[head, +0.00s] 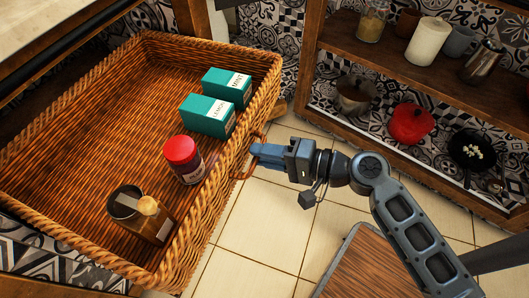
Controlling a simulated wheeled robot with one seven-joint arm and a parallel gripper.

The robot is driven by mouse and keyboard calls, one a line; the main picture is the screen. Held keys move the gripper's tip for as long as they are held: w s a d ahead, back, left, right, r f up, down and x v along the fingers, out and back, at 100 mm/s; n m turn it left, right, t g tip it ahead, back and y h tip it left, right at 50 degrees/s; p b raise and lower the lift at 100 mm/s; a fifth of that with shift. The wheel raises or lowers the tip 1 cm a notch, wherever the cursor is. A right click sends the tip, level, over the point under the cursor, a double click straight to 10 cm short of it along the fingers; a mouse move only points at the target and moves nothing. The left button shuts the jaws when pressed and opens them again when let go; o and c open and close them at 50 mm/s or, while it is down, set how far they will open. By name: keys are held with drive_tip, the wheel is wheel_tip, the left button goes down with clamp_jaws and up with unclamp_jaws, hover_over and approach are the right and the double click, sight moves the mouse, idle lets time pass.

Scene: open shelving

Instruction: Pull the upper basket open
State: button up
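The upper basket (215,215) is a large woven wicker basket at the left, standing well out from the shelving with its inside in view. A loop handle (240,174) sits on its front wall. My gripper (257,154) reaches in from the right and is at this handle, with its blue-grey fingers across the loop. The fingers look closed on it, though the far finger is hidden. The basket holds two teal boxes, one marked LEMON (207,116) and one marked MINT (227,86), a red-lidded jar (184,160) and a small container with a wooden part (142,214).
Part of another wooden handle (278,108) shows below the basket's far corner. Shelving at the right holds a red pot (411,124), a metal pot (355,95), a black pan (472,150) and a paper roll (428,41). Tiled floor (262,222) lies clear in front of the basket.

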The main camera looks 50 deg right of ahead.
drive_tip(key=shift+o, duration=1.2)
drive_tip(key=shift+s, duration=0.1)
drive_tip(key=p+v, duration=0.1)
drive_tip(key=v, duration=0.6)
drive_tip(key=shift+s, duration=0.3)
drive_tip(key=shift+d, duration=0.1)
